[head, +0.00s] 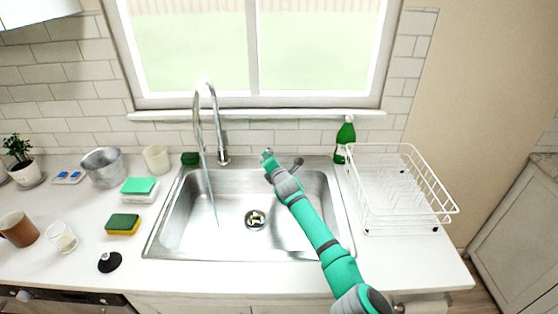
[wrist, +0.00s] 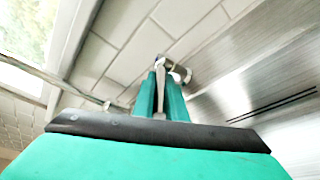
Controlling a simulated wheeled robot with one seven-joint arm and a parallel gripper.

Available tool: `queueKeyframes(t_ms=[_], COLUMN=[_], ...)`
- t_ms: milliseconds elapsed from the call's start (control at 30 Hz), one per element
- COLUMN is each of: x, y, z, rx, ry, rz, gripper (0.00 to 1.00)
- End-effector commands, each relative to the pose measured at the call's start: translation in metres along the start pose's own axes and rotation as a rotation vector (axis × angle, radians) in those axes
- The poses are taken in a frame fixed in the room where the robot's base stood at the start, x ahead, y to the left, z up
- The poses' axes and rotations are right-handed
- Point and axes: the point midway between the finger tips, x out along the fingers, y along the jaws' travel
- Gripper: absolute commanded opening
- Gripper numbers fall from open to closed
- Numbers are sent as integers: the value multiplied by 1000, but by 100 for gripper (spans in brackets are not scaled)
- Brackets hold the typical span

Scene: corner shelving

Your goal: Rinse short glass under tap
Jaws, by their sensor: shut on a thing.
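My gripper (head: 268,158) is at the back edge of the sink, right of the tap. In the wrist view its two teal fingers (wrist: 160,92) are shut on a slim grey metal lever (wrist: 160,84), which looks like the tap's handle. A metal cylinder sits just beyond the fingertips. The tap (head: 222,140) is a tall chrome arch behind the sink (head: 190,235). A thin blue stream of water (head: 209,192) runs from its spout into the left half of the basin. A short clear glass (head: 62,238) with pale contents stands on the counter far left of the sink.
Left of the sink are sponges (head: 123,224), a black stopper (head: 110,262), a brown mug (head: 18,229), a metal pot (head: 103,168) and a pale cup (head: 156,159). A green bottle (head: 345,138) and white dish rack (head: 400,232) stand right. The basin floor is clear.

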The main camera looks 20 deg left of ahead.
Motion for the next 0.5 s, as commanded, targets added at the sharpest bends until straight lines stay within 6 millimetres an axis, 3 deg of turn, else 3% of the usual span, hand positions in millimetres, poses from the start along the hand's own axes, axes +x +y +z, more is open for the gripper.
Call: queueKeyframes(t_ms=[100, 500], x=[2, 0], y=[10, 7], z=[-5, -5], rx=[-17, -22], ry=[33, 78], rz=[32, 57], gripper=[0, 0])
